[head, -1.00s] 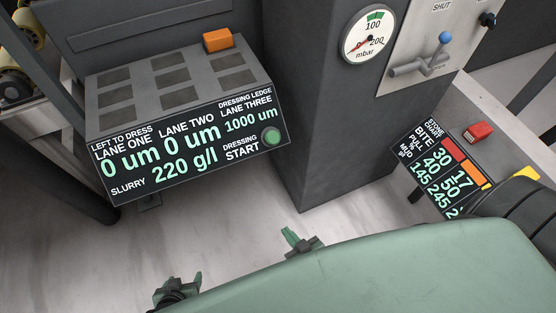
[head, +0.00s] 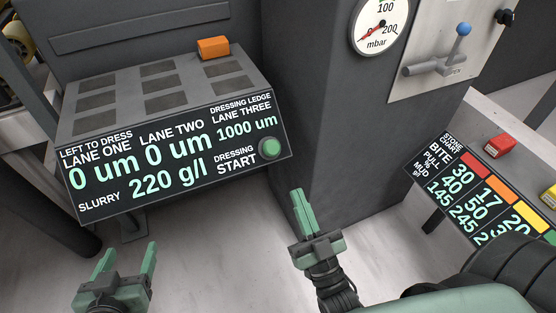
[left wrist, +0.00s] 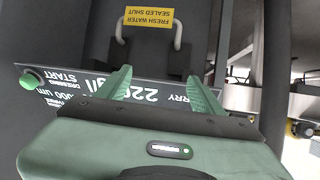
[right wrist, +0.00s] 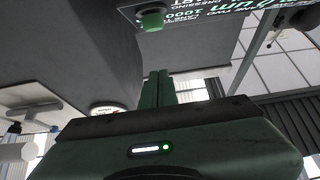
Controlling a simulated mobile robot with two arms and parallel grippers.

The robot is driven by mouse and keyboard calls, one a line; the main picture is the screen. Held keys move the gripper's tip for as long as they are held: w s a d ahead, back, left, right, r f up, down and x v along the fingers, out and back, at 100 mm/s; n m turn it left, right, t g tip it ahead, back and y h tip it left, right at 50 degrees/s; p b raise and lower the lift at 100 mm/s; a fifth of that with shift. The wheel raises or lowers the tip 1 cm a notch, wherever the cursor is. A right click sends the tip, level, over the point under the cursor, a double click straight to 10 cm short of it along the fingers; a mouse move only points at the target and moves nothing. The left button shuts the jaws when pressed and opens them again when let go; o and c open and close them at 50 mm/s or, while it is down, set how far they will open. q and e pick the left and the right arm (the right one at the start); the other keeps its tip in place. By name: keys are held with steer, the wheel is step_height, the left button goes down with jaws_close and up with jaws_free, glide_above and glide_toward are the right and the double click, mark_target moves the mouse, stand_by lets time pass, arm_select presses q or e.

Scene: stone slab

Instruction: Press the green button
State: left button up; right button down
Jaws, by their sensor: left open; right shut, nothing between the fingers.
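The round green button (head: 269,149) sits at the right end of the black display panel (head: 110,205), beside the words "DRESSING START". It also shows in the left wrist view (left wrist: 30,80) at the far left and in the right wrist view (right wrist: 152,20) near the top. My right gripper (head: 300,203) is shut and empty, below and a little right of the button, apart from it. My left gripper (head: 129,262) is open and empty, below the panel's left part. Its two fingers are spread in the left wrist view (left wrist: 158,85).
An orange block (head: 213,47) lies on the ledge above the panel. A dark grey column (head: 325,110) stands right of the button, with a pressure gauge (head: 380,25) and a lever plate. A second chart panel (head: 470,195) and a red block (head: 499,146) are at the right.

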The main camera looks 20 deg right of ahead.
mark_target(272, 148)
steer(key=shift+w, duration=0.15)
arm_select(q)
step_height(272, 148, up, 11)
steer(key=w+d+t+h+b, duration=0.2)
steer(key=w+t, duration=0.1)
steer(key=t, duration=0.3)
steer(key=shift+d, duration=0.15)
arm_select(e)
steer(key=w, duration=0.3)
steer(key=w+r, duration=0.1)
steer(key=w, duration=0.3)
steer(key=w+r, duration=0.1)
steer(key=w, duration=0.3)
steer(key=shift+w+r, duration=0.1)
arm_select(q)
steer(key=shift+f, duration=0.1)
